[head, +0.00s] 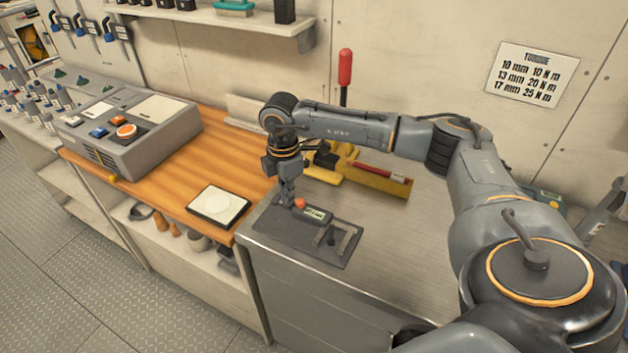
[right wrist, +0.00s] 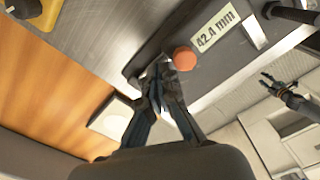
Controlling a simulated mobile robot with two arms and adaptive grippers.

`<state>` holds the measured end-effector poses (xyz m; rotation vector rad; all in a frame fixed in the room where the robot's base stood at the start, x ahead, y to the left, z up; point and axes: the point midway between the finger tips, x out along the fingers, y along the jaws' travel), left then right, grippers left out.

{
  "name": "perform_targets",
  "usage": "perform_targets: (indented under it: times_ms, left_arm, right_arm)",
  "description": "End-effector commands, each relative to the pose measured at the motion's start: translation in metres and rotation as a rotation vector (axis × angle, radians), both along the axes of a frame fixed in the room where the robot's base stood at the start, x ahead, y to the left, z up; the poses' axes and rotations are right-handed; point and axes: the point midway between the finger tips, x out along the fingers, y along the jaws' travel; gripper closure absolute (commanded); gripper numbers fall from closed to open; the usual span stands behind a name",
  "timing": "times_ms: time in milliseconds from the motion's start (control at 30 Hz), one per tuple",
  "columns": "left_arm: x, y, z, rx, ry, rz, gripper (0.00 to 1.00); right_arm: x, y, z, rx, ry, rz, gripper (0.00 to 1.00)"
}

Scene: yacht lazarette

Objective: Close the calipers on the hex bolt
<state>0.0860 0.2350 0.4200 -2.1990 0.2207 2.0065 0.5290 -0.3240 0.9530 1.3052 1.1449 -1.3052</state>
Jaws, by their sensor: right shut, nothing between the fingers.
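The calipers (head: 316,214) lie on a dark grey plate (head: 270,235) at the bench's front corner. Their display reads 42.4 mm in the right wrist view (right wrist: 216,28). An orange round knob (head: 300,203) sits at their left end. Light metal jaws (head: 346,243) stand at the right, with a small dark upright piece, likely the hex bolt (head: 331,238), by them. My right gripper (head: 288,204) is shut and empty, pointing down just left of the knob; whether it touches is unclear. My left gripper (right wrist: 270,82) shows small in the right wrist view, away from the calipers; its opening is unclear.
A white square pad (head: 219,206) lies on the wooden counter to the left, with a grey console (head: 130,130) beyond. A yellow tray with a red-handled tool (head: 378,173) and a red-handled upright tool (head: 345,70) stand behind. The steel top right of the plate is clear.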

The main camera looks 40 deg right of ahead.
Motion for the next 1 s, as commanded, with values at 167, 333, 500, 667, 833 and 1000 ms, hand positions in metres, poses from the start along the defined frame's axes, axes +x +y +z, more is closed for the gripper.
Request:
perform_targets:
  times_ms: [167, 333, 500, 667, 833, 1000]
  left_arm:
    - [0.000, 0.000, 0.000, 0.000, 0.000, 0.000, 0.58]
    - [0.000, 0.000, 0.000, 0.000, 0.000, 0.000, 0.58]
    - [0.000, 0.000, 0.001, 0.000, 0.000, 0.000, 0.58]
    - [0.000, 0.000, 0.002, 0.000, 0.000, 0.000, 0.58]
    - [0.000, 0.000, 0.002, 0.000, 0.000, 0.000, 0.58]
    - [0.000, 0.000, 0.002, 0.000, 0.000, 0.000, 0.58]
  right_arm:
    - [0.000, 0.000, 0.000, 0.000, 0.000, 0.000, 1.00]
    - [-0.001, 0.000, 0.000, 0.000, 0.000, 0.000, 1.00]
    - [-0.003, -0.001, 0.000, 0.000, 0.000, 0.000, 1.00]
    - [-0.006, -0.002, 0.000, 0.000, 0.000, -0.001, 1.00]
    - [-0.008, -0.004, 0.000, 0.000, 0.000, -0.001, 1.00]
    - [-0.011, -0.005, 0.000, 0.000, 0.000, -0.001, 1.00]
